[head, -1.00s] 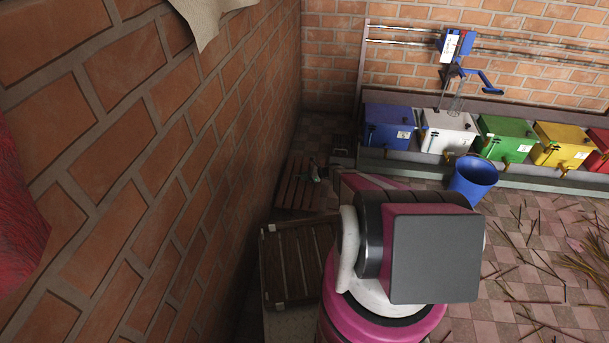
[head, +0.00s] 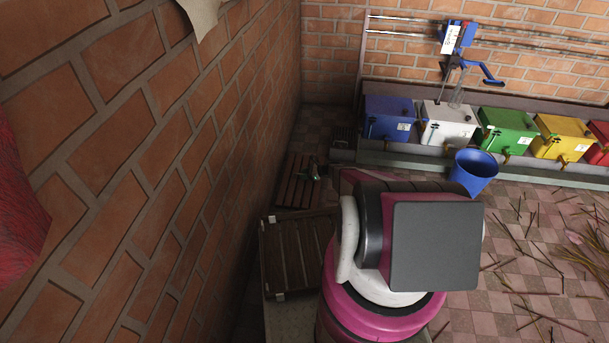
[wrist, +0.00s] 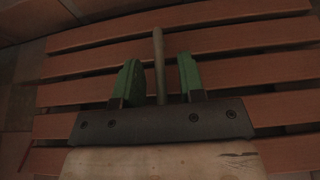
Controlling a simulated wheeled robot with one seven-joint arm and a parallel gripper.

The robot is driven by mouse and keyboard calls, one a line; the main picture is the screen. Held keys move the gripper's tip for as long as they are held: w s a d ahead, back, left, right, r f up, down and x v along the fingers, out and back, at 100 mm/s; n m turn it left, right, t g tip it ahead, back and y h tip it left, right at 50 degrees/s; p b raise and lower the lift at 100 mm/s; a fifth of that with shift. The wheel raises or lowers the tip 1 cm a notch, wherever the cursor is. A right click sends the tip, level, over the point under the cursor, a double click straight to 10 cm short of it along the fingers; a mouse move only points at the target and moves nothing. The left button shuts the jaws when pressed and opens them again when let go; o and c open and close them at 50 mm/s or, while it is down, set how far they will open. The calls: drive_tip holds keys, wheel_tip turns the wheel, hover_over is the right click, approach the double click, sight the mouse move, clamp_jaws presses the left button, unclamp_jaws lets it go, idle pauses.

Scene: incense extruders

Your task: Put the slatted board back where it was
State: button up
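A reddish-brown slatted board (head: 296,186) lies at floor level by the brick wall, left of centre in the head view. Its slats (wrist: 240,68) fill most of the wrist view. My gripper (head: 317,172) is at the board's right side in the head view, partly hidden by my arm. In the wrist view my gripper's two green fingers (wrist: 160,80) stand apart over the slats. A thin light wooden rod (wrist: 158,50) shows between them, with a gap on each side. Whether the rod belongs to the board, I cannot tell.
A second, darker slatted board (head: 298,252) lies nearer, beside my arm. A blue bucket (head: 473,173) stands right of my arm. Coloured boxes (head: 447,125) line the back wall on a ledge. Sticks (head: 540,250) lie scattered on the floor at right. The brick wall (head: 170,170) closes the left side.

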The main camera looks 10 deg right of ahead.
drive_tip(key=shift+r, duration=0.1)
drive_tip(key=shift+d+r, duration=0.1)
drive_tip(key=shift+r, duration=0.05)
drive_tip(key=v, duration=1.1)
drive_tip(key=s+a+r+n+g+h, duration=0.25)
drive_tip(key=s+r+n, duration=0.2)
drive_tip(key=r, duration=0.35)
drive_tip(key=s+a+r+n+g+h, duration=0.1)
drive_tip(key=s+a+r+n, duration=0.25)
drive_tip(key=s+r, duration=0.4)
drive_tip(key=s+a+r+n+g+h, duration=0.1)
drive_tip(key=s+a+r+n+h, duration=0.2)
drive_tip(key=r, duration=0.7)
drive_tip(key=s+r+n+h, duration=0.6)
drive_tip(key=s+r+n, duration=0.4)
drive_tip(key=s+r, duration=0.9)
drive_tip(key=shift+a+r+n, duration=0.3)
drive_tip(key=shift+a+r, duration=0.1)
